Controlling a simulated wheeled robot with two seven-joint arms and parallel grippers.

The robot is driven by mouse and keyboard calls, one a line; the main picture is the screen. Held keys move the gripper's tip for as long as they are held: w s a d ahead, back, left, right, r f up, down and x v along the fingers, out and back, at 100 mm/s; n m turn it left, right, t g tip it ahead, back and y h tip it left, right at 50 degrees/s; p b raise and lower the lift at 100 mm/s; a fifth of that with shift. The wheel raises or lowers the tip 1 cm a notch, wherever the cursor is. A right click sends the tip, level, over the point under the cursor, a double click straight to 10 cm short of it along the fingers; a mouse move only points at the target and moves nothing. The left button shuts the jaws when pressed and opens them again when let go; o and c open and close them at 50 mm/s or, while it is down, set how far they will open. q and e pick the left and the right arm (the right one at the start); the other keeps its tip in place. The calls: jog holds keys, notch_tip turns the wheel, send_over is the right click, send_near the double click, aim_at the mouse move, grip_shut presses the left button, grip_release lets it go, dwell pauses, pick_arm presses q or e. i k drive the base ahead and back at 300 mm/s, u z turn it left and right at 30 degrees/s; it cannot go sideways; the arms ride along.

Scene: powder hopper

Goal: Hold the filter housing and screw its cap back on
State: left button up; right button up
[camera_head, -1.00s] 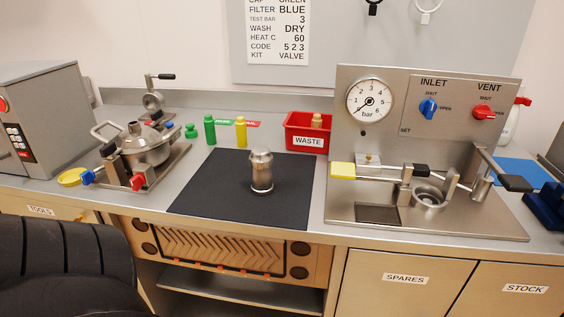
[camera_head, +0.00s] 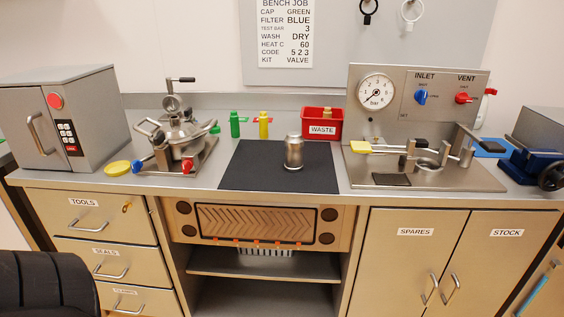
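The filter housing appears to be the upright metal cylinder (camera_head: 293,153) on the black mat (camera_head: 240,178), right of the mat's middle. Its top looks closed with a metal lid-like part, but it is too small to tell whether that is a separate cap. No loose cap shows clearly beside it. Neither of my grippers is in view.
A metal pot fixture (camera_head: 182,135) and a grey oven (camera_head: 70,125) stand left. Green (camera_head: 235,124) and yellow (camera_head: 264,124) bottles and a red WASTE bin (camera_head: 322,122) stand behind. The gauge panel (camera_head: 440,100) is right. A black chair-like shape (camera_head: 45,285) is lower left.

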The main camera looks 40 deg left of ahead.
aim_at(294, 159)
jog(key=u, duration=1.15)
